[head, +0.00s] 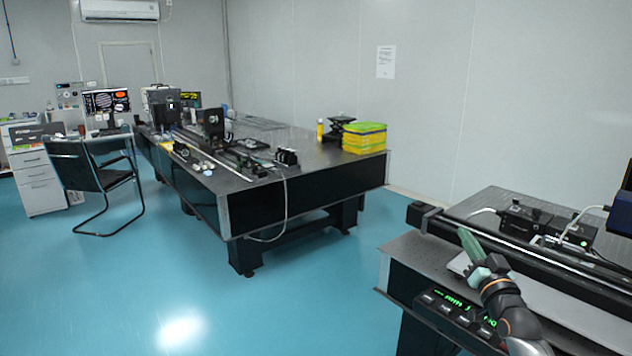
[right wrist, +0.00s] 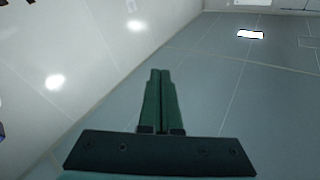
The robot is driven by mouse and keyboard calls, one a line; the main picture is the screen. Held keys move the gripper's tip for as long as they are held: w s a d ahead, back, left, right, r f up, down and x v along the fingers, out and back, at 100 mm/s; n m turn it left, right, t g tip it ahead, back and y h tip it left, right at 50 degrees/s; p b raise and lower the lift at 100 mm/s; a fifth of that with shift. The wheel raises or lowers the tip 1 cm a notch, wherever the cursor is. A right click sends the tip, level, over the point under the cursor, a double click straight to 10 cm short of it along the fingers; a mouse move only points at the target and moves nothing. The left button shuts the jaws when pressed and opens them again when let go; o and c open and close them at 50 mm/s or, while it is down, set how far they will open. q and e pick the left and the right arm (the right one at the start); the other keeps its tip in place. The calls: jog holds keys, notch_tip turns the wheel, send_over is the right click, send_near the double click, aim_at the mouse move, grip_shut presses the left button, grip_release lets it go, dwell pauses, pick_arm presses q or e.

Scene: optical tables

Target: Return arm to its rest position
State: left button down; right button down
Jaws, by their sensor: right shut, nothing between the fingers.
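My right gripper (head: 466,241) is at the lower right of the head view, raised in front of the near optical table (head: 400,247). Its green fingers point up and to the left. In the right wrist view the two fingers (right wrist: 160,75) lie side by side, shut with nothing between them. They point towards bare wall and ceiling. My left gripper is not in view.
The near table carries a long black rail (head: 520,252), a black device (head: 525,220) and a panel with green digits (head: 450,303). A larger optical table (head: 300,183) stands further back. A chair (head: 95,175) stands at left. Open blue floor (head: 120,280) lies between.

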notch_tip(320, 180, down, 6)
jog(key=d+n+g+h, duration=0.3)
jog(key=n, duration=0.2)
jog(key=s+a+f+g+y, duration=0.1)
jog(key=s+a+f, duration=0.25)
jog(key=f, duration=0.25)
jog(key=s+a+f+n+g+y, duration=0.1)
jog(key=s+a+f, duration=0.1)
jog(key=s+f, duration=0.3)
jog(key=s+a+f+g, duration=0.1)
jog(key=s+a+f, duration=0.1)
jog(key=f, duration=0.5)
jog(key=s+a+f+g+y, duration=0.1)
jog(key=s+a+f, duration=0.2)
jog(key=s, duration=0.7)
jog(key=s+a+f+g, duration=0.2)
jog(key=s+a+f, duration=0.2)
jog(key=s, duration=0.6)
jog(key=s+a+f+m+g+y, duration=0.1)
jog(key=s+a+f+g, duration=0.1)
jog(key=s+a+f, duration=0.2)
jog(key=s+f, duration=0.3)
jog(key=s, duration=0.3)
jog(key=shift+s+a+f+y, duration=0.15)
jog(key=shift+a+f+y, duration=0.05)
jog(key=shift+f+y, duration=0.15)
